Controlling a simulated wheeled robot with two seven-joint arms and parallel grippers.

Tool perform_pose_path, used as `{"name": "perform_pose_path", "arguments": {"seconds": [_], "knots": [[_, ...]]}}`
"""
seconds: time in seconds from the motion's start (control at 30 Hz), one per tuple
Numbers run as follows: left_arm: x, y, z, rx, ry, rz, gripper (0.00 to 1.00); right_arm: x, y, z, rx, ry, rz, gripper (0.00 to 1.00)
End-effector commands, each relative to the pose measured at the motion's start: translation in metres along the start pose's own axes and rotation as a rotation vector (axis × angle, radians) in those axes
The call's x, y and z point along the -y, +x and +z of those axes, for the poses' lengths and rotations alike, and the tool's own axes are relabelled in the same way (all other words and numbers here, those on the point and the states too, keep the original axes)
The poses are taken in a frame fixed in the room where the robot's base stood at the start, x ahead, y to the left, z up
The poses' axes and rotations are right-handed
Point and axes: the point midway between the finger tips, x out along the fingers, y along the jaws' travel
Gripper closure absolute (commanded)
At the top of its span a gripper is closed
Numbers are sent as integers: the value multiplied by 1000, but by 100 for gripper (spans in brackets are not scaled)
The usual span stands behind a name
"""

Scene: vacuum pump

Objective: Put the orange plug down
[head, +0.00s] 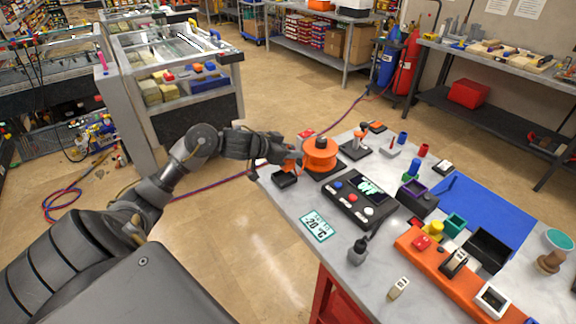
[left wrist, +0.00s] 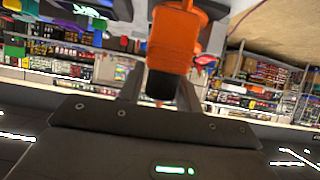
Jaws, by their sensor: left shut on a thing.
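The orange plug (left wrist: 172,45) fills the upper middle of the left wrist view, with a dark end between the fingers. My left gripper (head: 284,158) is shut on it. In the head view the plug (head: 293,163) shows as a small orange patch at the table's far left corner. It is just left of the round orange unit (head: 320,158) with a black knob. I cannot tell whether the plug touches anything below it. My right gripper is out of view.
A small black tray (head: 285,179) lies at the table's left edge, below my gripper. A black control box (head: 360,197) with buttons and a temperature card (head: 317,226) are nearer. A blue mat (head: 487,210) and an orange rack (head: 440,272) are to the right.

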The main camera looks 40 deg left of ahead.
Motion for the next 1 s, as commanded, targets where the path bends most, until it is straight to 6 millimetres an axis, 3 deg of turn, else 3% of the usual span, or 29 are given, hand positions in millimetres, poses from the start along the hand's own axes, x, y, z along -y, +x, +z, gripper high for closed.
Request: {"name": "perform_pose_path", "arguments": {"seconds": [0.1,0.3,0.53,0.8,1.0], "knots": [[16,18,19,5,-6,2,90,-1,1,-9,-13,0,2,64],[30,31,32,3,-2,2,90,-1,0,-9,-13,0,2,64],[34,36,36,3,-2,3,90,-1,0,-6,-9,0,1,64],[36,51,63,4,-2,3,90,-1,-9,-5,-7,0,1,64],[36,52,65,3,2,2,90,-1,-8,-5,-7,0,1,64]]}}
